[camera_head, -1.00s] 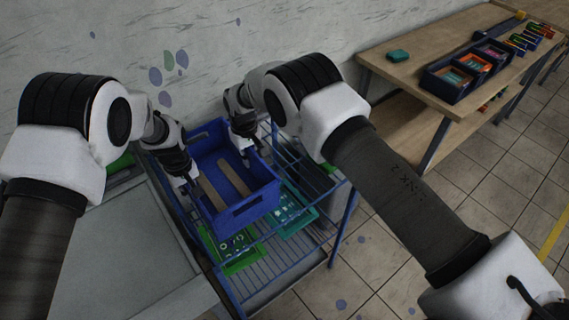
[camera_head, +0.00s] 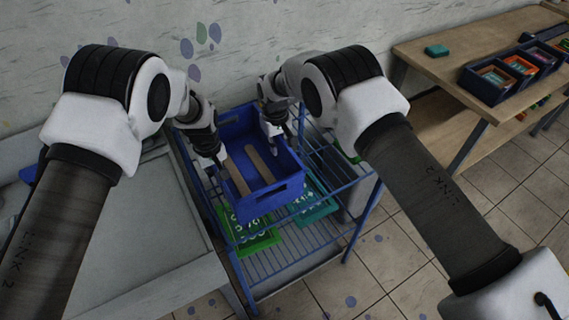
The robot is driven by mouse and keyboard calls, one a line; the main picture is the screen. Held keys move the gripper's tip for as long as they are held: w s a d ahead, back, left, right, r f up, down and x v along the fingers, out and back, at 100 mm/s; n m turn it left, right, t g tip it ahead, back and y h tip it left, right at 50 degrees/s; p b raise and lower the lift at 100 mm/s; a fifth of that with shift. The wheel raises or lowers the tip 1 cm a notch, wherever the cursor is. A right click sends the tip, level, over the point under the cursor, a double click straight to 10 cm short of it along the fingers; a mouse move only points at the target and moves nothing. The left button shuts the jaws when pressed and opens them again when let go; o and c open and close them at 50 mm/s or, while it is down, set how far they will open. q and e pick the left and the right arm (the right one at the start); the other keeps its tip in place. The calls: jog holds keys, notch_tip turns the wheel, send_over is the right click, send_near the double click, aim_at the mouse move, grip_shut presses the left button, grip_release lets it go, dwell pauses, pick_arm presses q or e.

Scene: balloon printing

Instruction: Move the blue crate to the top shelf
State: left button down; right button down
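The blue crate (camera_head: 268,201), open-topped with two tan strips on its floor, is at the wire rack (camera_head: 286,262) in the middle. I cannot tell whether it rests on the rack or hangs just above it. My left gripper (camera_head: 219,160) is at the crate's left wall. My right gripper (camera_head: 277,144) is at its far right wall, with fingertips showing at the rim. Both grippers appear to touch the crate, but the finger gaps are too small and partly hidden to tell open from shut.
A green tray (camera_head: 262,241) and a teal tray (camera_head: 318,211) lie on the rack's lower level. A grey table (camera_head: 120,235) stands to the left. A wooden two-level table (camera_head: 428,68) with dark bins (camera_head: 488,88) is at the right. Tiled floor is clear in front.

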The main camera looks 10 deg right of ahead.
pick_arm(q)
jog(key=shift+f+b, duration=0.4)
jog(key=shift+f, duration=0.35)
pick_arm(e)
jog(key=shift+f, duration=0.75)
pick_arm(q)
jog(key=c, duration=1.3)
grip_release()
jog(key=shift+r, duration=0.2)
pick_arm(e)
jog(key=c, duration=1.3)
grip_release()
jog(key=shift+r, duration=0.2)
jog(key=shift+d, duration=0.1)
pick_arm(q)
jog(key=shift+r, duration=0.1)
notch_tip(320, 180, up, 12)
jog(key=shift+s+f, duration=0.1)
pick_arm(e)
jog(key=shift+r, duration=0.45)
notch_tip(320, 180, up, 11)
jog(key=shift+s+f, duration=0.15)
jog(key=shift+r, duration=0.25)
